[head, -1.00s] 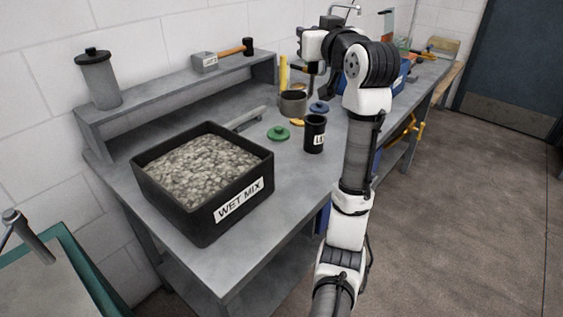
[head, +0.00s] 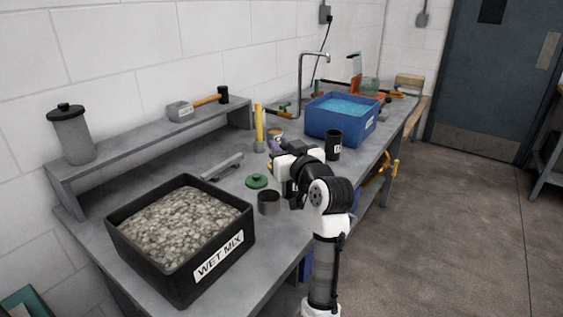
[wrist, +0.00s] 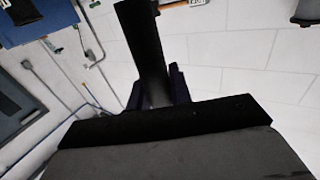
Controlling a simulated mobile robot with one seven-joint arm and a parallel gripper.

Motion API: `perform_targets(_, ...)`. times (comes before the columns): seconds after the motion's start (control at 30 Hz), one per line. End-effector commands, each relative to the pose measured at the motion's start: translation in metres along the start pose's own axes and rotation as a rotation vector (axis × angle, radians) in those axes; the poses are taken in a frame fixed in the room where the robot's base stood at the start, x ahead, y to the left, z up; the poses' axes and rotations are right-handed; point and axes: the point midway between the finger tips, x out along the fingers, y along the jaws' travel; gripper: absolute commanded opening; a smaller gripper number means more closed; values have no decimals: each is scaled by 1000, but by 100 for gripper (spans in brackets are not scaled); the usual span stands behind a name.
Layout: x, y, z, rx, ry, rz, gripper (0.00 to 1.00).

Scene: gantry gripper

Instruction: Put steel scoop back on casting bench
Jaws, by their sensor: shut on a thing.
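The steel scoop, a grey cup-shaped vessel (head: 268,203), shows just below and left of my gripper (head: 277,168) in the head view. In the wrist view, a dark bar (wrist: 145,45) and a broad grey surface fill the middle and bottom, and I cannot tell the scoop's parts apart there.
A black WET MIX tub (head: 222,258) stands left of the scoop. A green lid (head: 257,181) lies just behind it. A black cup (head: 333,145) and a blue water tub (head: 341,125) stand farther right. A raised shelf (head: 150,138) runs along the wall.

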Motion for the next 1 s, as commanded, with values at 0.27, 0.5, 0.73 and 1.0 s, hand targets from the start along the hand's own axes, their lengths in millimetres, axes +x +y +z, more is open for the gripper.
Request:
perform_targets(0.27, 0, 0, 27, 4, -1, 0, 0)
perform_targets(0.5, 0, 0, 46, 0, 1, 0, 0)
perform_targets(0.73, 0, 0, 46, 0, 2, 0, 0)
perform_targets(1.0, 0, 0, 49, 0, 1, 0, 42)
